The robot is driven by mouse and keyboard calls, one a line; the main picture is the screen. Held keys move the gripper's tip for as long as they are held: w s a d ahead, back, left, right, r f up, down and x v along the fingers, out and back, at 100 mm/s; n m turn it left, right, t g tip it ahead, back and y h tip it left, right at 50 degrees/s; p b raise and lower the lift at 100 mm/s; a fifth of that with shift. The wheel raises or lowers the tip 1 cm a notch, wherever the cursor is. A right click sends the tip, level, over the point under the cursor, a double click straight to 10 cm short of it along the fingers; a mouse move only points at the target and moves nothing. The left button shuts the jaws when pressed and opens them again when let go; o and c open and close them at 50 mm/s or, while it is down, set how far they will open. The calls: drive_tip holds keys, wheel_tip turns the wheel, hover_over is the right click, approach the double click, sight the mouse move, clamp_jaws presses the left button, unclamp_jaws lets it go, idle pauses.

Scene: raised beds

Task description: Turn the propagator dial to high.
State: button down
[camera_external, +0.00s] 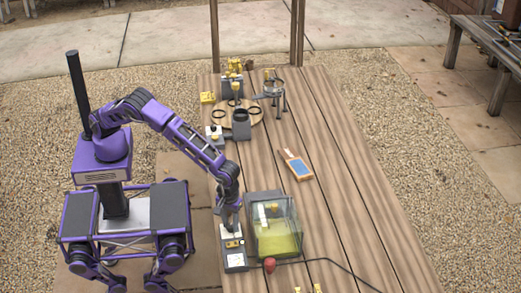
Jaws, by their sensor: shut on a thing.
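The propagator (275,238) is a clear-lidded box with a yellow-green inside, near the front of the wooden table. A small grey and white control box (235,262) stands against its left side, with a pale panel on its near end. My gripper (232,238) points down onto the top of this box and is shut on the dial there. The dial is mostly hidden by the fingers and small in view, so its setting cannot be read.
A red bulb-shaped thing (269,265) and a dark cable lie close in front of the propagator. A blue and orange tool (297,165) lies mid-table. A round board (237,112) with dark rings and a ring stand (274,92) are at the back. The table's right side is clear.

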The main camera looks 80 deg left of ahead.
drive_tip(key=m, duration=0.6)
drive_tip(key=shift+m+p, duration=0.4)
drive_tip(key=m, duration=0.3)
drive_tip(key=shift+m, duration=0.3)
drive_tip(key=m, duration=0.3)
drive_tip(key=shift+d+m, duration=0.1)
drive_tip(key=shift+m, duration=0.2)
drive_tip(key=m, duration=1.3)
drive_tip(key=shift+p, duration=0.4)
drive_tip(key=c, duration=0.5)
unclamp_jaws()
drive_tip(key=shift+c, duration=0.2)
